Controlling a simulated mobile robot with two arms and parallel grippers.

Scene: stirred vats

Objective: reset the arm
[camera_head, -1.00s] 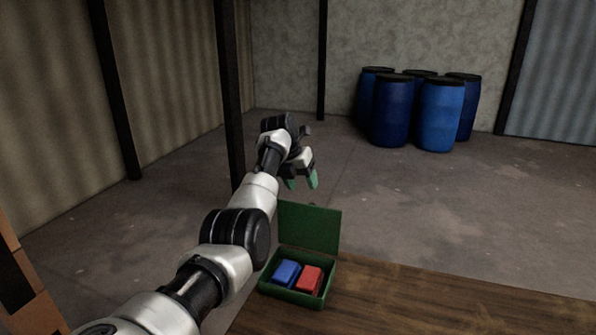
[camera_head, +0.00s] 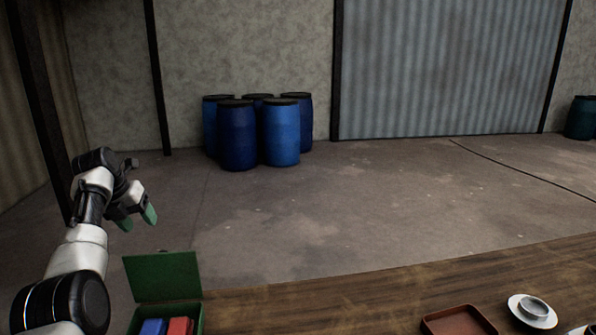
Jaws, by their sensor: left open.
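My left arm comes in from the lower left. My left gripper (camera_head: 137,219) has green fingertips that stand apart, with nothing between them. It hangs in the air above and a little left of the open lid of a green box (camera_head: 163,276). My right gripper does not show.
The green box holds a blue block (camera_head: 152,327) and a red block (camera_head: 180,326) on the wooden table (camera_head: 330,305). A reddish-brown tray (camera_head: 458,320) and a white dish (camera_head: 532,311) with a grey round piece lie at the right. Several blue barrels (camera_head: 281,133) stand far back on open floor.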

